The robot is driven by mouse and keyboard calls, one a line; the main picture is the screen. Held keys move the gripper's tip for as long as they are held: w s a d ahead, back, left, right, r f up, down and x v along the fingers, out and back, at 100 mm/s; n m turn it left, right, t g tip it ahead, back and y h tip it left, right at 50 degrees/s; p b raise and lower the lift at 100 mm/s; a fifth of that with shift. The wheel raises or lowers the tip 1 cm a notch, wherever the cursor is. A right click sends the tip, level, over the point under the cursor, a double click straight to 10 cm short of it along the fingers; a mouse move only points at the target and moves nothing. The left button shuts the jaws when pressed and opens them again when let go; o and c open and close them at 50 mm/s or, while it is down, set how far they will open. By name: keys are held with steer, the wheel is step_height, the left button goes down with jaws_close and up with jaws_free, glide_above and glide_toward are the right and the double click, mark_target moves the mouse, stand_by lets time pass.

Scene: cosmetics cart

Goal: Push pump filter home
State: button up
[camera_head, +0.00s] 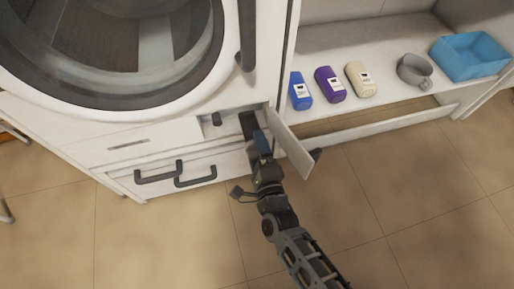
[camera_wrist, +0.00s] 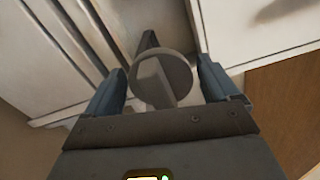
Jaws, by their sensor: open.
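The pump filter (camera_wrist: 178,70) shows in the wrist view as a round grey cap with a raised bar grip across its face. My gripper (camera_wrist: 160,82) is open, with one blue-grey finger on each side of the cap; I see no clear grip on it. In the head view my gripper (camera_head: 263,146) is at the open service compartment (camera_head: 232,124) low on the washing machine. There my gripper and the dark recess hide the filter, and I cannot tell how deep it sits. The compartment's flap (camera_head: 292,150) hangs open just right of my gripper.
A small dark part (camera_head: 216,119) sits in the compartment left of my gripper. Two dark handles (camera_head: 158,174) are on the drawer front below. The floor is clear.

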mark_target(251, 127)
steer(key=shift+w, duration=0.15)
steer(key=shift+c, duration=0.2)
steer(key=c, duration=1.2)
steer(key=b+x, duration=0.2)
steer(key=x, duration=0.2)
steer(key=b+x, duration=0.3)
steer(key=x, duration=0.2)
steer(key=b+x, duration=0.3)
steer(key=x, duration=0.1)
steer(key=shift+w+a+f, duration=0.1)
steer(key=shift+w+f, duration=0.05)
steer(key=shift+f, duration=0.15)
steer(key=shift+c, duration=0.2)
steer(key=shift+w+a+r, duration=0.1)
steer(key=shift+w+r, duration=0.1)
steer(key=shift+w, duration=0.1)
steer(key=shift+c, duration=0.2)
steer(key=o, duration=1.3)
steer(key=shift+a, duration=0.1)
steer(key=shift+s, duration=0.1)
